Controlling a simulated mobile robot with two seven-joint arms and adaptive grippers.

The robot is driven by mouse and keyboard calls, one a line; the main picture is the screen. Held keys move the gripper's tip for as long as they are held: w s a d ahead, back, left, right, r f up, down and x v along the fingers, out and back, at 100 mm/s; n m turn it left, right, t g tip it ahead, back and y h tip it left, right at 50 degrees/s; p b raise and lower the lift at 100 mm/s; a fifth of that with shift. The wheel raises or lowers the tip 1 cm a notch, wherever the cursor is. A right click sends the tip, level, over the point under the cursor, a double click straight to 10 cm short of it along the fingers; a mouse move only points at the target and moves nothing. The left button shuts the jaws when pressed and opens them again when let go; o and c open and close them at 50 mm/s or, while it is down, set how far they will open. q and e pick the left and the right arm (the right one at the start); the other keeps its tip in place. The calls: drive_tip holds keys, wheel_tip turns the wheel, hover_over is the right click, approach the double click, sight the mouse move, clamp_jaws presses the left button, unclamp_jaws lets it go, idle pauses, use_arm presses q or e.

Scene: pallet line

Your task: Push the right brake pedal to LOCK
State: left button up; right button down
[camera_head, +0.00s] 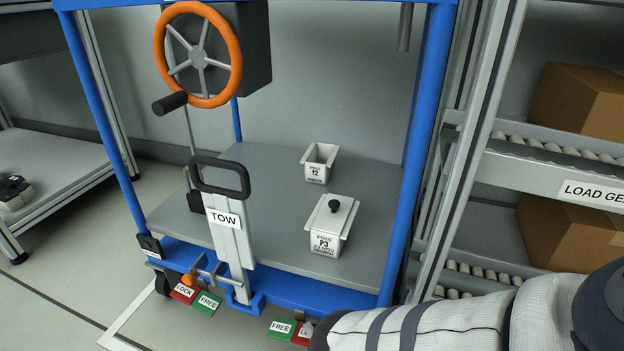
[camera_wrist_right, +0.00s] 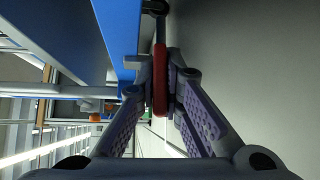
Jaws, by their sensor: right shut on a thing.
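The right brake pedal has a green FREE end (camera_head: 281,328) and a red LOCK end (camera_head: 301,334) at the bottom of the blue cart frame. Part of the red end is hidden by my right arm, which comes in from the lower right. In the right wrist view, the fingers of my right gripper (camera_wrist_right: 161,90) are closed on both sides of the red LOCK end (camera_wrist_right: 160,75), seen edge-on beside the blue frame. From these views I cannot tell how far the pedal is tilted. My left gripper is not in view.
The left brake pedal has red LOCK (camera_head: 183,293) and green FREE (camera_head: 207,304) ends. The TOW handle (camera_head: 228,225) stands upright on the cart. Two white bins (camera_head: 319,163) sit on the deck (camera_head: 265,200). A roller rack (camera_head: 560,175) with boxes stands at right.

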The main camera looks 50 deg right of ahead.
drive_tip(key=shift+f+m+t+h, duration=0.5)
drive_tip(key=shift+f+m+t, duration=0.15)
drive_tip(key=shift+m+t, duration=0.5)
drive_tip(key=c, duration=1.7)
unclamp_jaws()
drive_tip(key=shift+s, duration=0.1)
drive_tip(key=v, duration=0.7)
drive_tip(key=shift+s+a, duration=0.1)
drive_tip(key=shift+s, duration=0.1)
